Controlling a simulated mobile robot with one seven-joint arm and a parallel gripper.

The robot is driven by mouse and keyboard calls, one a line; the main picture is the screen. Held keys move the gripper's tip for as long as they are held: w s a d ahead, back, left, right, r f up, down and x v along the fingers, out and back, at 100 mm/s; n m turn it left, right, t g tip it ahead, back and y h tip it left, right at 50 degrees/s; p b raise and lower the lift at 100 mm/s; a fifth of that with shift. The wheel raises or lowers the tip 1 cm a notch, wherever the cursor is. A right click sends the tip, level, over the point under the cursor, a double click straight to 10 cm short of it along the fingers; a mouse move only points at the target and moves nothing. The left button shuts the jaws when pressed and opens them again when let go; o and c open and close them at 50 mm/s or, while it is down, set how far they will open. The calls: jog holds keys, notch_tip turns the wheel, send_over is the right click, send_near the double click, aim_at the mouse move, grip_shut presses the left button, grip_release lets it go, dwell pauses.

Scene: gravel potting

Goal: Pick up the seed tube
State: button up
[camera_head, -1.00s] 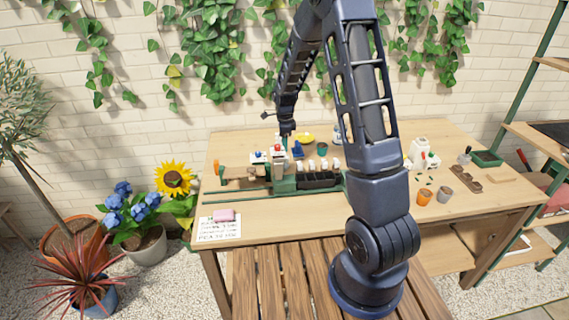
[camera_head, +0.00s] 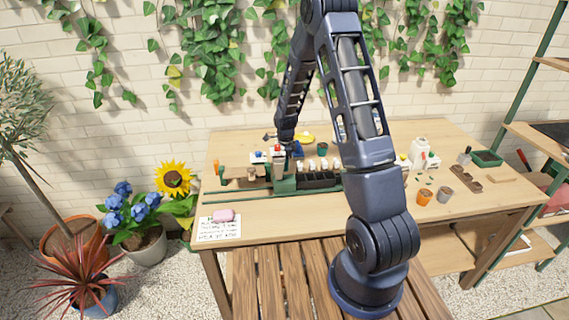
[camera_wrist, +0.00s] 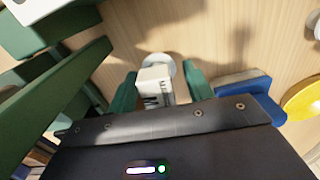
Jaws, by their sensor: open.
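A small white labelled object (camera_wrist: 155,88), which looks like the seed tube, shows in the wrist view with a pale round part at its far end. My gripper (camera_wrist: 160,90) has a green finger on each side of it, with a visible gap at least on the right. The jaws are open, and I cannot tell whether the left finger touches. The near part of the object is hidden behind my dark gripper body. In the head view my wrist is low over the back middle of the bench, and the fingertips and tube cannot be made out there.
Green rack parts (camera_wrist: 60,90) stand close on the left in the wrist view. A blue object (camera_wrist: 245,90) and a yellow dish (camera_wrist: 303,98) lie to the right. A black seedling tray (camera_head: 318,180) is in front of my gripper.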

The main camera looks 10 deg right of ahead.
jog(key=shift+f, duration=0.2)
jog(key=c, duration=0.8)
jog(key=shift+r, duration=0.1)
